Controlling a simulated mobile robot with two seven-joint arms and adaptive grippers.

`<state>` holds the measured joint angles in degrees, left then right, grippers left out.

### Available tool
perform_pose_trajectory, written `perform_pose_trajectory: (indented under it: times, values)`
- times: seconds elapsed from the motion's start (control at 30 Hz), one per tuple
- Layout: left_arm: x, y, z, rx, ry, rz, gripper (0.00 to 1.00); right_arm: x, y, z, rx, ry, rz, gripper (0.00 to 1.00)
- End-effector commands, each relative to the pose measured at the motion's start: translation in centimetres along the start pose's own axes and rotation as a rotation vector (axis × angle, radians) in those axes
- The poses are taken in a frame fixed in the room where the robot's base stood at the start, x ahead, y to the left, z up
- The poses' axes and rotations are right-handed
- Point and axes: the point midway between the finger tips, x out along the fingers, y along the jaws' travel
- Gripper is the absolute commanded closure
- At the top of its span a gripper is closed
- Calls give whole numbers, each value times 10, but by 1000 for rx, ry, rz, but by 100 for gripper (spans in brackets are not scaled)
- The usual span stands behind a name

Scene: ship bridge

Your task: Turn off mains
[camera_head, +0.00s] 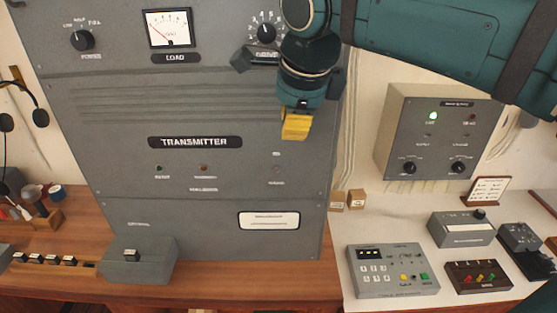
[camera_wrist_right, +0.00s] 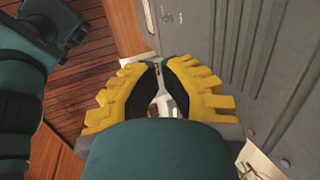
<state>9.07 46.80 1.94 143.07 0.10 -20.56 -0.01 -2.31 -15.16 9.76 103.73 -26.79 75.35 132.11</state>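The large grey transmitter panel (camera_head: 140,100) fills the left and middle of the head view. On its lower right is a small control with a label too small to read (camera_head: 277,169); I cannot tell its position. My right gripper (camera_head: 294,126), with yellow fingers, hangs pointing down in front of the panel's right side, above that control. In the right wrist view the right gripper (camera_wrist_right: 160,64) has its fingertips nearly together, and nothing is clearly held between them. The panel (camera_wrist_right: 260,60) shows beside it. My left gripper is not in view.
A grey wall box (camera_head: 440,130) with a lit green lamp (camera_head: 433,116) and two knobs hangs at the right. Below it, a keypad unit (camera_head: 392,270) and other small devices stand on the white desk. A grey box (camera_head: 138,262) stands on the wooden desk (camera_head: 230,285).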

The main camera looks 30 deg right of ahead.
Motion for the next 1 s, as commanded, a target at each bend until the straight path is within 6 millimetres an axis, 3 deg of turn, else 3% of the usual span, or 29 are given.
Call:
perform_pose_trajectory:
  times: [0.37, 1.0]
  values:
    - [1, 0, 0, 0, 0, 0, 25, 9, 0, 0, -4, 1, 4, 100]
    - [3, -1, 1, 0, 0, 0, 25, 121, 1, 1, -6, 0, 5, 100]
